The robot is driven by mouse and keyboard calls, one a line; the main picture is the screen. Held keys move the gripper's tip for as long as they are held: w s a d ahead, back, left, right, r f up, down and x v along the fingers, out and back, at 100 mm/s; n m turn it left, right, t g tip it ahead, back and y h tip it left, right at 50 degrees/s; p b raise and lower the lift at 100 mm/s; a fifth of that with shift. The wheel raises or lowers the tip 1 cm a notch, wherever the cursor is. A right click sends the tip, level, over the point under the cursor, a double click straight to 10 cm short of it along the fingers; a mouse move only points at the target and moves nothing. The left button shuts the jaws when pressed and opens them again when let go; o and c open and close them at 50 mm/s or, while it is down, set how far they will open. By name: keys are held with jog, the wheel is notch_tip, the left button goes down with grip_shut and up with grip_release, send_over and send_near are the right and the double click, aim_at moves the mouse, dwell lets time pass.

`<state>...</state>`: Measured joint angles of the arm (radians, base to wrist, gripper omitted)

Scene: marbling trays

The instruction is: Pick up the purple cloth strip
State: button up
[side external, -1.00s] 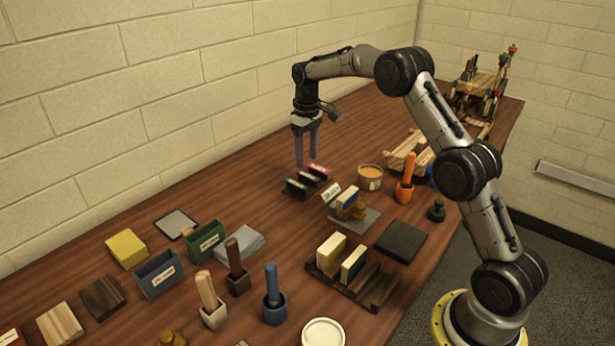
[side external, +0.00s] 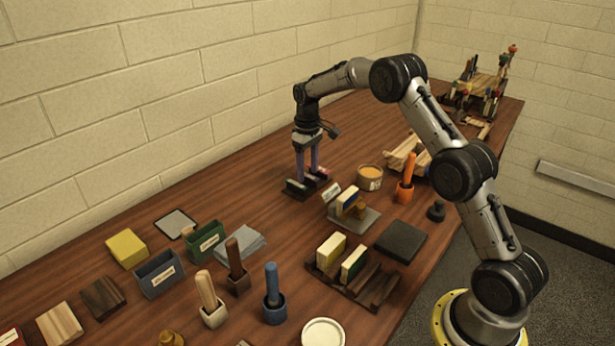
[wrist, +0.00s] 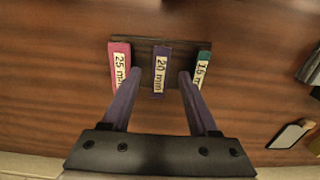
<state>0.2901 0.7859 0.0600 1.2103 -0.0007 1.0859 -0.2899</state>
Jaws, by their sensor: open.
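The purple strip (wrist: 160,70), labelled 20 mm, sits in the middle of a dark holder (wrist: 142,52) in the wrist view. A pink strip (wrist: 119,62), labelled 25 mm, is to its left, and a green strip (wrist: 203,66), labelled 15 mm, is to its right. My gripper (wrist: 159,75) is open, with one finger on each side of the purple strip. I cannot tell whether they touch it. In the side view my gripper (side external: 308,174) points down at the holder, and its fingers mostly hide the purple strip.
A tan pot (side external: 370,178) and an orange-handled tool (side external: 406,178) stand right of the holder. A grey plate (side external: 365,219) with blocks and a dark slab (side external: 401,242) lie nearer. Bare table lies between the holder and the wall.

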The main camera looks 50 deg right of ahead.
jog(key=shift+f, duration=0.1)
dwell(0.3)
grip_shut()
dwell(0.4)
